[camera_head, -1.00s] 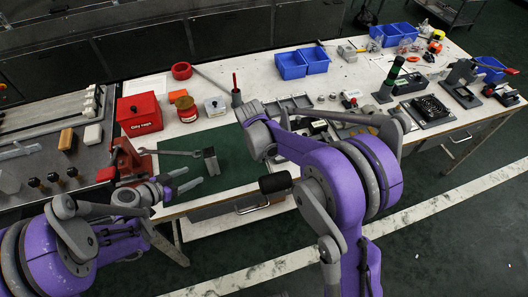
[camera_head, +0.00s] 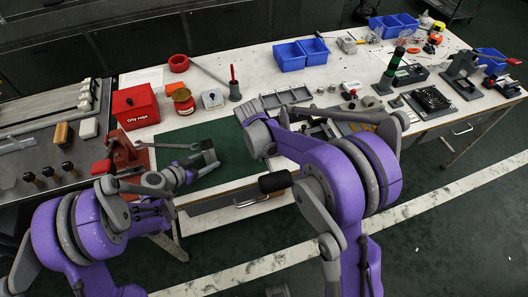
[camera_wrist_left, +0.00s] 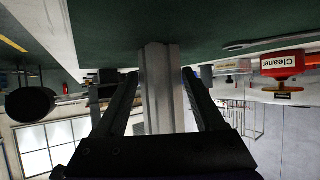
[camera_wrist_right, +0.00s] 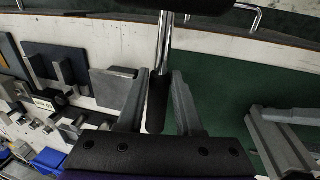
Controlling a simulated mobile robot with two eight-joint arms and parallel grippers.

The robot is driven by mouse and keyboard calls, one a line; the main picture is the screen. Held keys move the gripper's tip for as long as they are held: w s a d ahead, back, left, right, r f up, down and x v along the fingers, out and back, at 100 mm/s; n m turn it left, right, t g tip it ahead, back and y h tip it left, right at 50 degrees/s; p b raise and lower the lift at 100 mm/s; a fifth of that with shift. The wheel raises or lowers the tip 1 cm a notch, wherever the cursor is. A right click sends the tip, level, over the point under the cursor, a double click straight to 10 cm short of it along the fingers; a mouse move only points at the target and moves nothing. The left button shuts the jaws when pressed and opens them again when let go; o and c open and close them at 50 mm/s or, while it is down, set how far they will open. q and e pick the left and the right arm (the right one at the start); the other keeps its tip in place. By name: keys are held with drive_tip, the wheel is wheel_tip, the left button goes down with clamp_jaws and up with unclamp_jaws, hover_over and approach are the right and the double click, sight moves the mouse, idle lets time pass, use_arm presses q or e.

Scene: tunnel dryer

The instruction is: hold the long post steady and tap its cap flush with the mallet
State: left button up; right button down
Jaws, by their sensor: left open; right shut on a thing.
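The grey post (camera_head: 210,157) stands on the green mat (camera_head: 232,150); its cap is too small to make out. In the left wrist view the post (camera_wrist_left: 160,90) stands between the fingers of my left gripper (camera_wrist_left: 160,88). Those fingers are open, with a gap on each side. In the head view my left gripper (camera_head: 192,168) is at the post. My right gripper (camera_wrist_right: 158,95) is shut on the mallet's dark grip (camera_wrist_right: 157,105). Its silver shaft leads to a black head, cut off at the top edge. The head view seems to show that mallet head (camera_head: 275,182); my arm hides the right gripper there.
A wrench (camera_head: 172,146) lies on the mat by a red vise (camera_head: 124,157). Behind are a red box (camera_head: 136,106), a red-and-yellow can (camera_head: 184,101) and blue bins (camera_head: 301,56). Drawers hang below the front edge.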

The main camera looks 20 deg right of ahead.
use_arm(q)
drive_tip(key=shift+w+d+f, duration=0.25)
drive_tip(key=shift+d, duration=0.2)
drive_tip(key=shift+c, duration=0.3)
drive_tip(key=c, duration=0.5)
drive_tip(key=o, duration=1)
drive_tip(key=c, duration=1.3)
drive_tip(key=shift+o, duration=0.2)
